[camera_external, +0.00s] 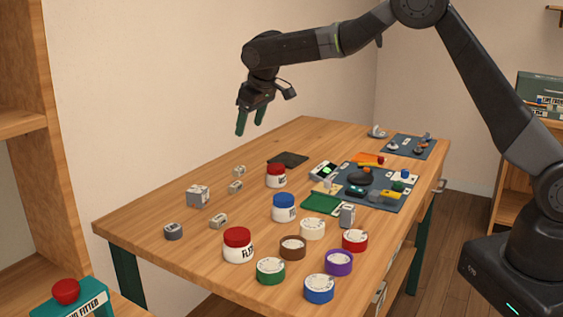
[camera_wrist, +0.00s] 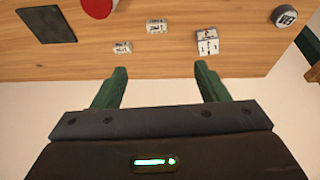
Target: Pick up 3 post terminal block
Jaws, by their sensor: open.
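Small pale terminal-block-like pieces lie on the left part of the wooden table. Two small ones lie close together, one farther back (camera_external: 239,171) and one nearer (camera_external: 235,186); the wrist view shows them as a left block (camera_wrist: 122,47) and a right block (camera_wrist: 156,26). A third small block (camera_external: 218,221) lies nearer the front. A larger cube-like block (camera_external: 198,196) also shows in the wrist view (camera_wrist: 207,41). I cannot tell which has three posts. My gripper (camera_external: 250,128) is open and empty, above the table's back edge; its green fingers (camera_wrist: 161,70) show in the wrist view.
A dark grey piece (camera_external: 173,231) lies near the table's left edge. A black pad (camera_external: 288,159) and a red-lidded jar (camera_external: 276,176) stand right of the blocks. Several jars and tape rolls fill the front. The wooden table (camera_external: 140,222) has bare room around the blocks.

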